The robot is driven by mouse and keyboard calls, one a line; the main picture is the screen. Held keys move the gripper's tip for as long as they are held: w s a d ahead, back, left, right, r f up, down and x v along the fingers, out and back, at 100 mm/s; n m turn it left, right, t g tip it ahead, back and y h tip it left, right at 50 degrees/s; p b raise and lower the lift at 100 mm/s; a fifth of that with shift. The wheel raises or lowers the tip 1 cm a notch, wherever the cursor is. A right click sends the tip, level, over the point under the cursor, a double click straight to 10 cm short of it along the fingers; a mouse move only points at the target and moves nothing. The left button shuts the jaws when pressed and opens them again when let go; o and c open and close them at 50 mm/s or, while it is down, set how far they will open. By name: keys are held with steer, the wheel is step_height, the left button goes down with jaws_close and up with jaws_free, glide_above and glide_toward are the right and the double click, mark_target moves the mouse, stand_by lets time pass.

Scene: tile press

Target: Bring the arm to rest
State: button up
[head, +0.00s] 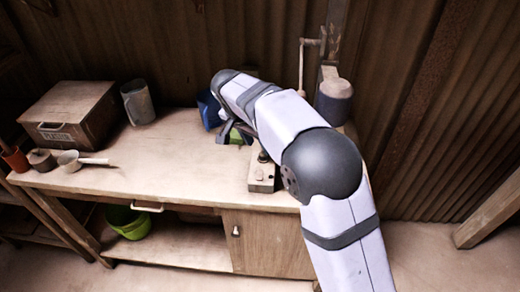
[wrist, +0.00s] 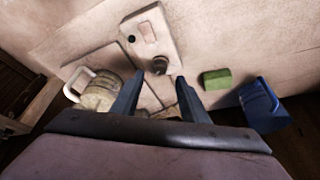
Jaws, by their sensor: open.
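My gripper (wrist: 157,98) is open, with its two dark fingers apart and nothing visible between them. In the head view my white and grey arm reaches over the workbench (head: 180,145), and the gripper (head: 228,130) is partly hidden at its far end. Beyond the fingers in the wrist view is a pale control box (wrist: 152,42) with a short knob; it also shows in the head view (head: 262,178), beside my arm. A green block (wrist: 216,79) lies on the bench, apart from the fingers.
A blue container (wrist: 262,105) stands near the block. A cylinder (head: 334,103) stands at the bench's right rear, close to my arm, near a crank (head: 303,62). The bench's front middle is clear.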

steer(key=shift+v, duration=0.85)
steer(key=s+d+f+n+g+y+p, duration=0.1)
steer(key=s+d+f+n+g+p, duration=0.1)
steer(key=s+d, duration=0.8)
steer(key=s+d+f+n+g+y+p, duration=0.1)
steer(key=s+d+f+n, duration=0.3)
steer(key=s+d, duration=0.7)
steer(key=s+f, duration=0.1)
steer(key=s, duration=0.5)
steer(key=shift+s+d+g+p, duration=0.25)
steer(key=shift+s+g+p, duration=0.1)
steer(key=shift+g, duration=0.05)
